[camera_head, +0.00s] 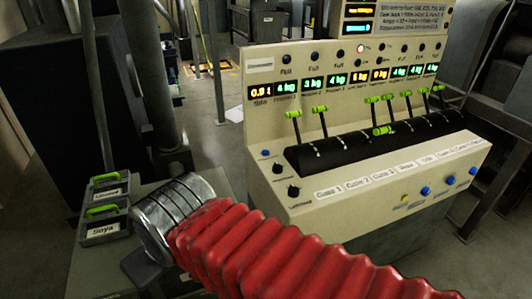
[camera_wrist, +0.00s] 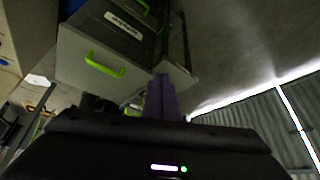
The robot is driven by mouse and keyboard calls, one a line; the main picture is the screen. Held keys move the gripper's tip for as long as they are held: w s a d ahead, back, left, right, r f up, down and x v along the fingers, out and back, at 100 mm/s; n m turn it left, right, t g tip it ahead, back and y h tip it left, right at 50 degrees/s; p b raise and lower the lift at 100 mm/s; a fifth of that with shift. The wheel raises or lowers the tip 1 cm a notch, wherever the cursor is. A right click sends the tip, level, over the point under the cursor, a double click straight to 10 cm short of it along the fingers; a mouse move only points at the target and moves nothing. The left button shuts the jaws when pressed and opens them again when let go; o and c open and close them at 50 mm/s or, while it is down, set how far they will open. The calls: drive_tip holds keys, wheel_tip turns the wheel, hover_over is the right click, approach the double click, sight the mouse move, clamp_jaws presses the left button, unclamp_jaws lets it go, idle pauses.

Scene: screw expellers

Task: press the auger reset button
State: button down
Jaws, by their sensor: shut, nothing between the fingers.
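The cream control console (camera_head: 262,215) stands at centre right in the head view. Blue buttons (camera_head: 425,190) sit at the right of its lower front, with a small yellow one (camera_head: 404,198) beside them. A small blue button (camera_head: 265,153) and black knobs (camera_head: 293,190) are at its left end. I cannot read which one is the auger reset. My gripper (camera_wrist: 161,97) shows in the wrist view as purple fingers together, shut and empty, pointing toward grey boxes. In the head view the fingers are not clearly visible.
Green-handled levers (camera_head: 383,131) rise from a black slotted panel on the console. Lit weight displays (camera_head: 313,84) line its back panel. Grey trays with green handles (camera_head: 103,210) lie at left; a grey box with a green handle (camera_wrist: 104,65) shows in the wrist view. A dark post stands behind.

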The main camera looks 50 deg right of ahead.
drive_tip(key=w+d+r+m, duration=0.4)
drive_tip(key=w+d+m, duration=0.55)
drive_tip(key=w, duration=0.45)
drive_tip(key=w+d+m+t, duration=0.2)
drive_tip(key=w+d+m, duration=0.55)
drive_tip(key=d, duration=0.65)
drive_tip(key=d+f+m+h, duration=0.1)
drive_tip(key=d+m, duration=0.3)
drive_tip(key=d, duration=0.7)
drive_tip(key=d+f+m+h, duration=0.1)
drive_tip(key=d+f+m, duration=0.3)
drive_tip(key=d, duration=0.8)
drive_tip(key=d+f+m+t+h, duration=0.1)
drive_tip(key=d+f+m, duration=0.2)
drive_tip(key=d, duration=0.9)
drive_tip(key=m, duration=0.2)
drive_tip(key=shift+s+d+f+m, duration=0.2)
drive_tip(key=shift+s+m, duration=0.1)
drive_tip(key=shift+m, duration=0.1)
drive_tip(key=shift+f, duration=0.1)
